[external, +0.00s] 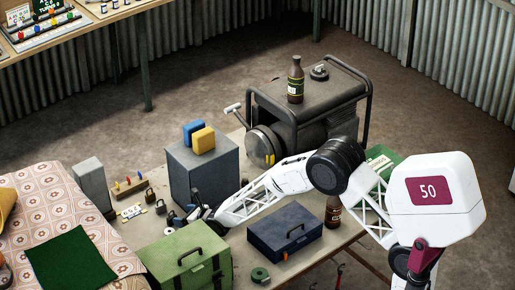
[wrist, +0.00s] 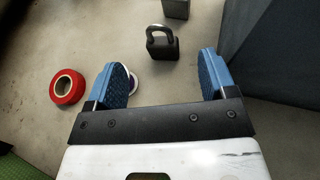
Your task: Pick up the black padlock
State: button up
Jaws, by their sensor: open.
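A black padlock (wrist: 162,47) with a grey shackle stands on the table just beyond my open fingers in the wrist view. It lies between their lines and apart from both. My gripper (wrist: 164,62) has blue pads spread wide with nothing between them. A second dark block (wrist: 176,7) is cut off at the top edge, so I cannot tell what it is. In the external view, two small dark padlocks (external: 161,207) (external: 150,196) stand near my gripper (external: 188,219), low at the table; I cannot tell which matches the near one.
A red tape roll (wrist: 67,87) lies left of my fingers. A large grey box (external: 202,170) rises close by. A green toolbox (external: 187,258) and dark blue toolbox (external: 285,231) stand nearer.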

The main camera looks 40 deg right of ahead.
aim_at(171, 216)
jog(key=shift+x, duration=1.15)
jog(key=shift+w, duration=0.15)
jog(key=shift+x, duration=2.5)
jog(key=c, duration=1)
jog(key=shift+c, duration=0.2)
notch_tip(171, 216, up, 28)
